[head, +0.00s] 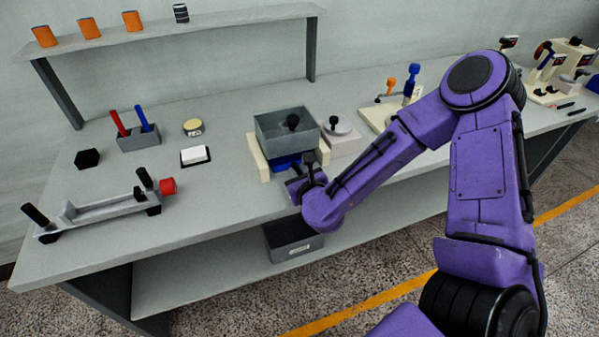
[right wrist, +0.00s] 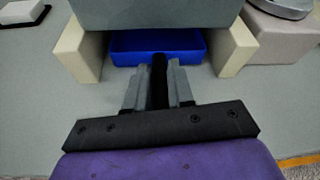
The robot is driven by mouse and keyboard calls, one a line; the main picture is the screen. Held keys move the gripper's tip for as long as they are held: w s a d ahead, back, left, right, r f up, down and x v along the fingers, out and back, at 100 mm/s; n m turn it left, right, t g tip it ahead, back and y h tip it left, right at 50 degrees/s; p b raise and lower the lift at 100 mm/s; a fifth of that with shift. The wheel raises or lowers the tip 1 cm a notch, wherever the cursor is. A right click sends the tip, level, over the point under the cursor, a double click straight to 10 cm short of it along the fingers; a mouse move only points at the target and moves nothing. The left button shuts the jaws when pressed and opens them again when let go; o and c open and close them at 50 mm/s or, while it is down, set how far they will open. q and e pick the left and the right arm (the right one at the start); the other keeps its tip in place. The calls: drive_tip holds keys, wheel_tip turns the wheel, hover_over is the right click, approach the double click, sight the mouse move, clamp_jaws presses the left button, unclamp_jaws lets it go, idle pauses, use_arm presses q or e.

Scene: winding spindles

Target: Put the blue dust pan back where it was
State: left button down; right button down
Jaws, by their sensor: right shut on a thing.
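The blue dust pan (head: 287,162) sits low under a grey box, between two cream supports. In the right wrist view its blue tray (right wrist: 190,46) lies under the box, with a black handle (right wrist: 159,80) pointing toward me. My right gripper (head: 307,172) is in front of the opening. In the right wrist view the right gripper (right wrist: 158,85) has both grey fingers shut on the black handle. The back of the pan is hidden under the box. My left gripper is not in view.
The grey box (head: 273,133) rests on cream blocks (head: 259,158). A scale-like device (head: 342,138) stands close on the right. A white block (head: 195,155) lies on the left. A grey bin (head: 291,245) is below the bench edge. The bench (head: 225,195) is clear left of my gripper.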

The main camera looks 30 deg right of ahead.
drive_tip(key=c, duration=1)
unclamp_jaws()
